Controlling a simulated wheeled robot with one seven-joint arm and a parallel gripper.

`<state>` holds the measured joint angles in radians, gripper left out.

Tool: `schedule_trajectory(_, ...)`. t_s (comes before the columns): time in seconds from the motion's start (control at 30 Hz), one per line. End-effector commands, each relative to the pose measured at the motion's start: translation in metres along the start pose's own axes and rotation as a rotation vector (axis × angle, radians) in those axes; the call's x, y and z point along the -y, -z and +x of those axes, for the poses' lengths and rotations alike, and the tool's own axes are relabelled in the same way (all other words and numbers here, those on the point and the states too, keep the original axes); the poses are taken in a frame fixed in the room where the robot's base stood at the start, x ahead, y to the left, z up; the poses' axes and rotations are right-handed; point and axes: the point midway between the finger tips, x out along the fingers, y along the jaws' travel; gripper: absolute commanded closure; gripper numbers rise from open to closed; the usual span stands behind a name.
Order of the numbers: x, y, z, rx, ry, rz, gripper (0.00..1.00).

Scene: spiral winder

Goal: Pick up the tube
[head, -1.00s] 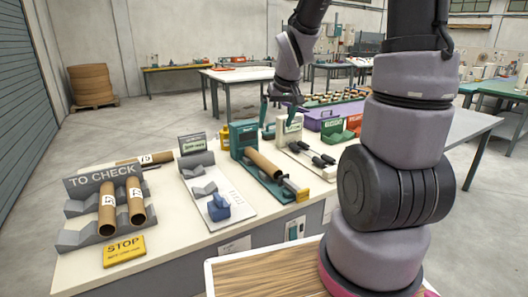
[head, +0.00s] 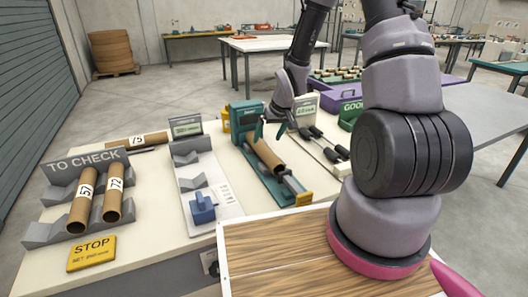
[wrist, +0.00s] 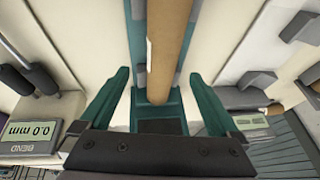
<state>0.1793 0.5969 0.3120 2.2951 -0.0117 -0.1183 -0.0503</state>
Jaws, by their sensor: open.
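My gripper (head: 268,131) is open and empty, above the far end of the tube. In the wrist view its teal fingers (wrist: 161,80) stand apart, one to each side of the tube's line, without visible contact. Part of the tube's far end is hidden by the gripper in the head view.
Two labelled tubes (head: 80,208) rest in the TO CHECK rack (head: 90,163) at left. Another tube (head: 136,140) lies behind it. A grey stand with a blue block (head: 203,209) is left of the fixture; a gauge with black rollers (head: 324,141) is right.

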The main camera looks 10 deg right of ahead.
Motion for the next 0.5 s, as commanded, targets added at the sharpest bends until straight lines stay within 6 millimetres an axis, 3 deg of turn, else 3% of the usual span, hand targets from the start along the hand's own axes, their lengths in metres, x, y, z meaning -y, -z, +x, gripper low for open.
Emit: schedule_trajectory(0.5, 0.002, -0.005, 0.057, 0.000, -0.001, 0.000, 0.03)
